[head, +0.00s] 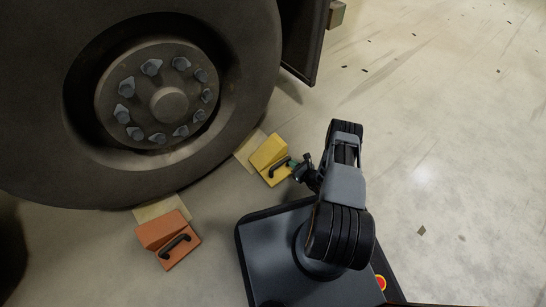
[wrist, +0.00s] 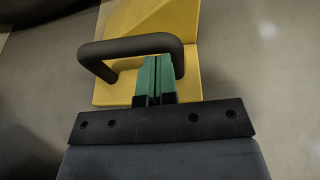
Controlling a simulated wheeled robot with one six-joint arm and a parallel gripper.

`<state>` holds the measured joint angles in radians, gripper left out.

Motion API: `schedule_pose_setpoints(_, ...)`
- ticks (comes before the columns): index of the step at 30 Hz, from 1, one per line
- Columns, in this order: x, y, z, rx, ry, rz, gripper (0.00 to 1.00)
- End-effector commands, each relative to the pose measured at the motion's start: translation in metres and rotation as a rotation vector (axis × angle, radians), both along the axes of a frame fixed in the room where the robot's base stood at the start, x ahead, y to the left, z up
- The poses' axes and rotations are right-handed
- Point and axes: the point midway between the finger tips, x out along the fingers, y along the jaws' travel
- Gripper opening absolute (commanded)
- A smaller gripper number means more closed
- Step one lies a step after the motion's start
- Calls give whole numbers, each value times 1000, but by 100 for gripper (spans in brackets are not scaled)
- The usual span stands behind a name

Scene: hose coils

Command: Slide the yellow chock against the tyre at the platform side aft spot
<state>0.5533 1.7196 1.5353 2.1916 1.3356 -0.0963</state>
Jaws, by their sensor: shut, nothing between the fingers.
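The yellow chock (head: 266,156) is a wedge with a black handle. It sits on the floor at the lower right of the big tyre (head: 256,85), beside a pale tan floor patch (head: 247,150). My gripper (head: 293,164) is at the chock's right side, by its handle. In the wrist view the green fingertips (wrist: 157,75) are together and empty, overlapping the black handle (wrist: 125,48) in front of the yellow chock (wrist: 190,85). I cannot tell whether they touch it.
An orange chock (head: 167,240) with a black handle sits on the floor below the tyre, next to another tan patch (head: 165,209). A dark flap (head: 301,40) hangs right of the tyre. The floor at right is open, with small dark scraps.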

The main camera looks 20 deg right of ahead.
Motion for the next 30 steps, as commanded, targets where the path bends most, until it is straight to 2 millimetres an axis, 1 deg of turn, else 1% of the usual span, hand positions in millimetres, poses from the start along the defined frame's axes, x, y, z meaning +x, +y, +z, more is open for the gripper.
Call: schedule_pose_setpoints(30,28,13,0,-1,0,1,0)
